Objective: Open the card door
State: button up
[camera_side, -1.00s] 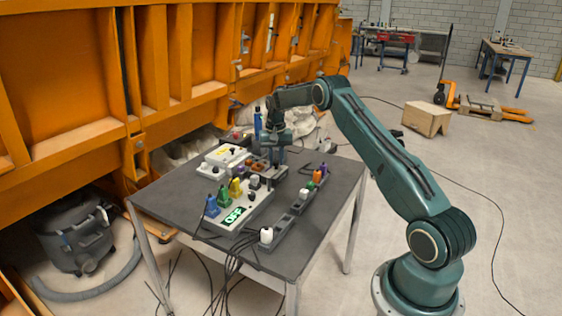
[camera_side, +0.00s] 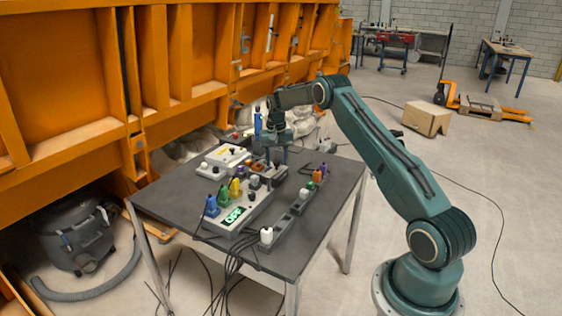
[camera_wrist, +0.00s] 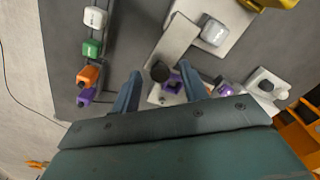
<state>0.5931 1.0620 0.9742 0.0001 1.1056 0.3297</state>
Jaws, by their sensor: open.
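My gripper (camera_wrist: 160,72) is open in the wrist view, with one finger on each side of a black knob (camera_wrist: 160,72). The knob sits at the end of a flat grey strip (camera_wrist: 178,40), which looks like the card door; I cannot tell how far it is open. A purple plug (camera_wrist: 174,83) shows beside the knob, between the fingers. In the side view my gripper (camera_side: 279,152) is over the back of the long grey device (camera_side: 218,222) with the lit green display (camera_side: 233,215). There the arm and small parts hide the door.
A rail (camera_side: 283,224) with white, green, orange and purple plugs lies to the right on the dark table (camera_side: 178,191). Blue, green and yellow plugs stand on the device. A white box (camera_side: 221,157) is at its left. Cables hang off the front edge.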

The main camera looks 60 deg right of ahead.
aim_at(276, 163)
jog(key=shift+r, duration=0.1)
notch_tip(276, 163, up, 14)
jog(key=shift+f, duration=0.2)
dwell(0.4)
jog(key=shift+a+r, duration=0.1)
jog(key=s+a+r+n+t, duration=0.1)
jog(key=s+a+r+n, duration=0.3)
jog(key=a+r, duration=0.55)
jog(key=s+a+r+n+t, duration=0.1)
jog(key=s+a+r+t, duration=0.1)
jog(key=s+a+r, duration=0.8)
jog(key=s+a+f+n+t, duration=0.1)
jog(key=s+a+f+n, duration=0.1)
jog(key=s+a+f, duration=0.2)
jog(key=s+a+f+n+t, duration=0.1)
jog(key=s+a+f+n, duration=0.2)
jog(key=s+a, duration=0.8)
jog(key=s+f, duration=0.2)
jog(key=s, duration=0.3)
jog(key=shift+a+n+t, duration=0.2)
jog(key=shift+n+t, duration=0.1)
